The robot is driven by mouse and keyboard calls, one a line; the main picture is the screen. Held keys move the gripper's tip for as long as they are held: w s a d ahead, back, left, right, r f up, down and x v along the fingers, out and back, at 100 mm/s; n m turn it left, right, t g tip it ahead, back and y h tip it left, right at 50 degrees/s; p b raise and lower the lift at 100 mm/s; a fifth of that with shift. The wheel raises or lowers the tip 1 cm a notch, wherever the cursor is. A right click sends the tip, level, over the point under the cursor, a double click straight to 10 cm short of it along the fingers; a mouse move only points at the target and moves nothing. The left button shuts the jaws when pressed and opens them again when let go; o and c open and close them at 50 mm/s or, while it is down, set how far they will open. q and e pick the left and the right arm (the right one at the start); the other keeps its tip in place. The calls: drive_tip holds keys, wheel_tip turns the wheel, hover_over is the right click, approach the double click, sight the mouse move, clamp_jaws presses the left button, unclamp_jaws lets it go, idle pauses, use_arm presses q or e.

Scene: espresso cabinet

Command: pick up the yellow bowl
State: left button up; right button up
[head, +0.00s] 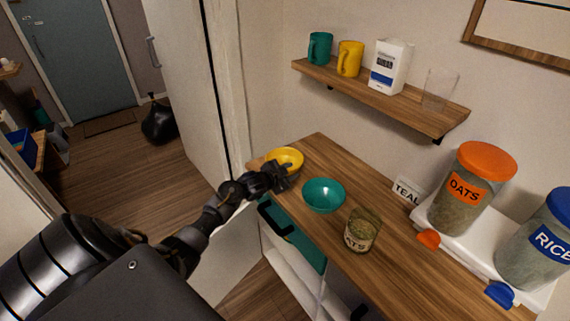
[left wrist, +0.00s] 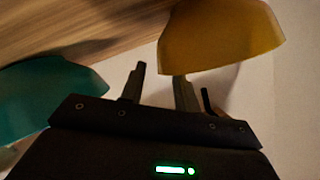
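The yellow bowl (head: 287,156) sits upright at the far left end of the wooden counter. My left gripper (head: 280,170) is at the bowl's near right side and covers part of it. In the left wrist view, the two fingers of the left gripper (left wrist: 160,76) stand apart with nothing clearly held between them. The yellow bowl (left wrist: 222,38) is just beyond the right finger, whose tip overlaps its edge; I cannot tell whether they touch. My right gripper is not in view.
A teal bowl (head: 323,195) stands close to the right of the gripper; it also shows in the left wrist view (left wrist: 45,95). A glass jar (head: 361,232) stands nearer. A shelf (head: 420,112) with mugs and a carton hangs above the counter (head: 385,262).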

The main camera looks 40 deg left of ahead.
use_arm(q)
drive_tip(key=shift+w+f, duration=0.1)
drive_tip(key=shift+w, duration=0.15)
drive_tip(key=shift+c, duration=0.2)
clamp_jaws()
